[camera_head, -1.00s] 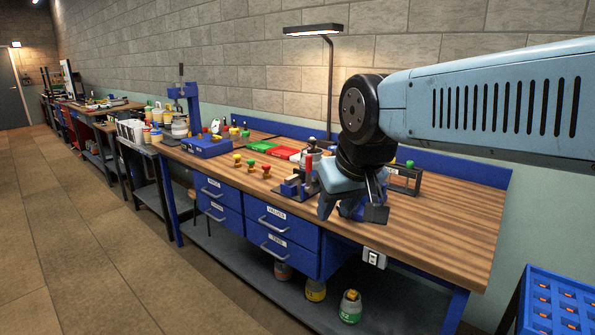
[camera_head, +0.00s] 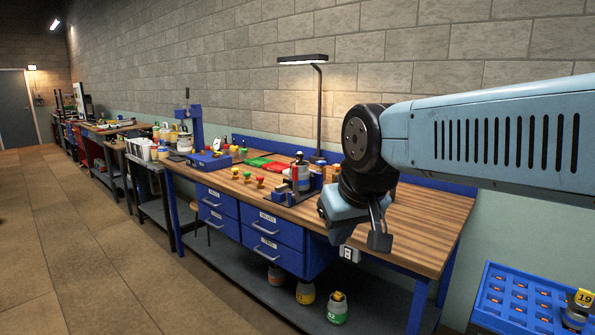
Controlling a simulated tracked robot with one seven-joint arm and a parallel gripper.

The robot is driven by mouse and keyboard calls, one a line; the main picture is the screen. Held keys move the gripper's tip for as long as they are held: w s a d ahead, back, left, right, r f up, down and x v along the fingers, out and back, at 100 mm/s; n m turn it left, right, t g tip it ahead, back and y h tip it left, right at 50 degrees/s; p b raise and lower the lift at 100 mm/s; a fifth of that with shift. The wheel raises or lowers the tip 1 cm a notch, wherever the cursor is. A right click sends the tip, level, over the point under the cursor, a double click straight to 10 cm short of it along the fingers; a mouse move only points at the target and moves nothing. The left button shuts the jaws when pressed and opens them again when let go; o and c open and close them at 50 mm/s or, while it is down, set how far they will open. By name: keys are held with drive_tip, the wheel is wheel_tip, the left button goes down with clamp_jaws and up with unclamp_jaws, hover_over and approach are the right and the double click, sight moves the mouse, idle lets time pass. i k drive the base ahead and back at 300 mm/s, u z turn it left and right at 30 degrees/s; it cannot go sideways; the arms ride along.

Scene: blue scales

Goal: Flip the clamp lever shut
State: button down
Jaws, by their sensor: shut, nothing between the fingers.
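The clamp (camera_head: 281,196) appears to be the dark blue fixture near the bench's front edge, left of my gripper. Its lever seems to be the red handle (camera_head: 295,173), which stands about upright beside a grey metal cylinder (camera_head: 303,177). The clamp is small, so its finer parts cannot be made out. My gripper (camera_head: 362,238) hangs at the end of my arm, right of the clamp in the picture and apart from it. It points down, shut and empty. It hides part of the bench's front edge.
The wooden bench top (camera_head: 425,225) is clear at the right. Red, green and yellow knobs (camera_head: 247,177) stand left of the clamp. A lamp (camera_head: 318,110) rises behind. A blue compartment tray (camera_head: 520,300) is at lower right. Jars (camera_head: 337,308) stand on the lower shelf.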

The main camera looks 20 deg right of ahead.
sight(295, 195)
drive_tip(key=u, duration=0.35)
drive_tip(key=i, duration=1.75)
drive_tip(key=z, duration=0.55)
drive_tip(key=k, duration=0.95)
drive_tip(key=z, duration=0.15)
drive_tip(key=i, duration=0.95)
drive_tip(key=u, duration=0.1)
